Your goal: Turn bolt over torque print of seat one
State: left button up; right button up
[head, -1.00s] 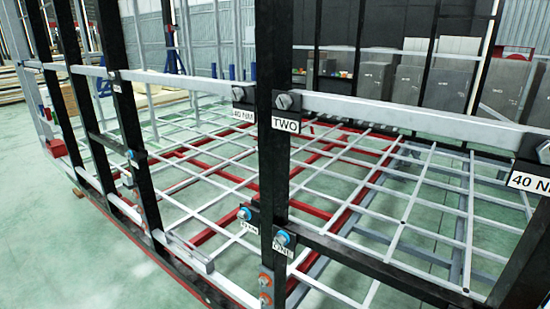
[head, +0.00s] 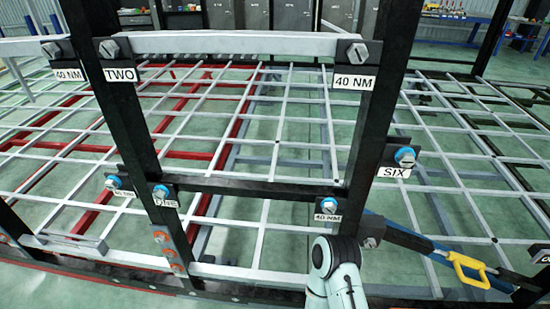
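A plate reading ONE (head: 165,204) is on the lower left of the black frame, with a blue-ringed bolt (head: 160,192) above it. A black rail (head: 255,187) runs from there to a 40 NM plate (head: 327,218) at the right post, with a blue-ringed bolt (head: 328,206) above that print. Another small print (head: 121,194) sits left of ONE, under its own blue-ringed bolt (head: 113,182). A pale arm link of mine, with a dark round joint, rises at bottom centre just below the right bolt. Neither gripper's fingers show.
An upper grey rail (head: 235,43) joins plates TWO (head: 120,75) and 40 NM (head: 355,83). Plate SIX (head: 392,172) is on the right post. Cabinets and a blue bench (head: 450,28) stand behind.

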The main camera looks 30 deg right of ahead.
aim_at(329, 206)
jog(key=z, duration=1.6)
